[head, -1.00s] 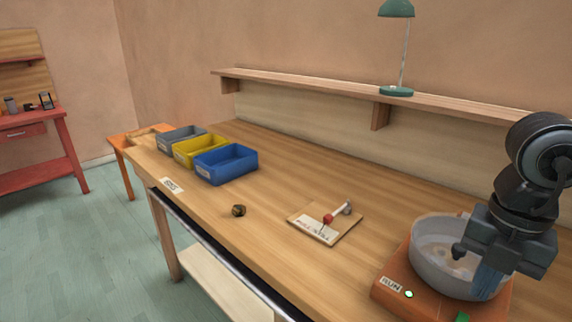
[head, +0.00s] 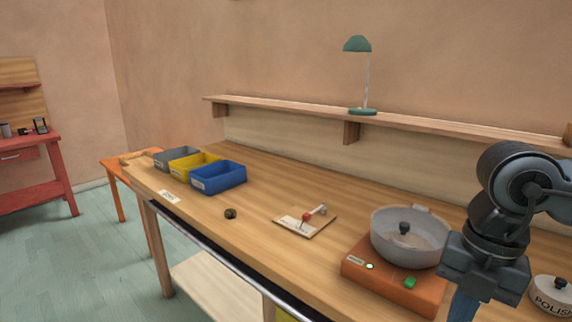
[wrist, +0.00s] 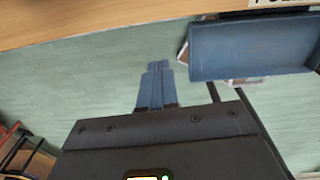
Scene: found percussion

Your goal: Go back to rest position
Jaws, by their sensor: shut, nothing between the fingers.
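My gripper (wrist: 155,85) is shut and empty, its blue fingers together over the green floor in the wrist view. In the head view its blue fingers (head: 462,306) show at the lower right, partly cut off by the bottom edge. The gripper is in front of the orange tumbler base (head: 392,282) and its grey bowl (head: 408,245), apart from them as far as I can tell. A dark knob-like piece (head: 404,228) shows at the middle of the bowl.
On the wooden bench (head: 275,185) stand blue (head: 220,180), yellow (head: 180,168) and grey (head: 165,161) bins. A small dark nut-like piece (head: 230,213), a lever board (head: 290,227) and a white polish pot (head: 552,294) are there too. A shelf with a green lamp (head: 357,44) runs behind.

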